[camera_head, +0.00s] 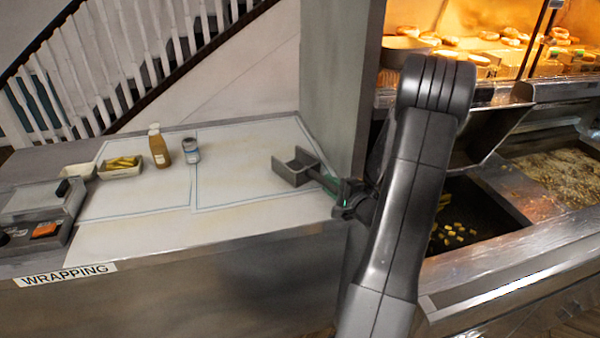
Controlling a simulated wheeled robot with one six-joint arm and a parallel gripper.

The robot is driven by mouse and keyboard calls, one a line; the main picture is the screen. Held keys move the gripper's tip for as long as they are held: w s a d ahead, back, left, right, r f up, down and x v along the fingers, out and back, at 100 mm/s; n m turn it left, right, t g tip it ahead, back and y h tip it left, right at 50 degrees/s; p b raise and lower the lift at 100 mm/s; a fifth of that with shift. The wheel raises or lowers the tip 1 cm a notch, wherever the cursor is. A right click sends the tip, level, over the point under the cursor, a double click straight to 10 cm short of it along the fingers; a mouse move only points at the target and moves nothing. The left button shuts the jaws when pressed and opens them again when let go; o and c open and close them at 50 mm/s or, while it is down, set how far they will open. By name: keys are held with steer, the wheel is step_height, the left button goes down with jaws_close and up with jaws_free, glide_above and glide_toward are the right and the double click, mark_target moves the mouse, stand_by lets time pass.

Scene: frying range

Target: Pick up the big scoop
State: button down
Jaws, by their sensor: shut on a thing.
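The big scoop (294,168) is a grey metal scoop with an open, square-sided head. It is over the right end of the wrapping counter, with its head pointing left. My gripper (342,192) is shut on the scoop's handle, at the right end of it. The grip itself is small and partly hidden by my arm. I cannot tell whether the scoop's head touches the counter or is just above it.
The wrapping counter (130,236) holds a tray of chips (121,167), a sauce bottle (158,146), a small jar (191,151) and a scale (42,212). A grey pillar (335,75) stands behind the scoop. Fryer vats (455,215) are on the right. The counter's middle is clear.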

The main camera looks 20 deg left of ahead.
steer(key=shift+r, duration=0.2)
steer(key=shift+r+b, duration=0.6)
steer(key=shift+r, duration=4.25)
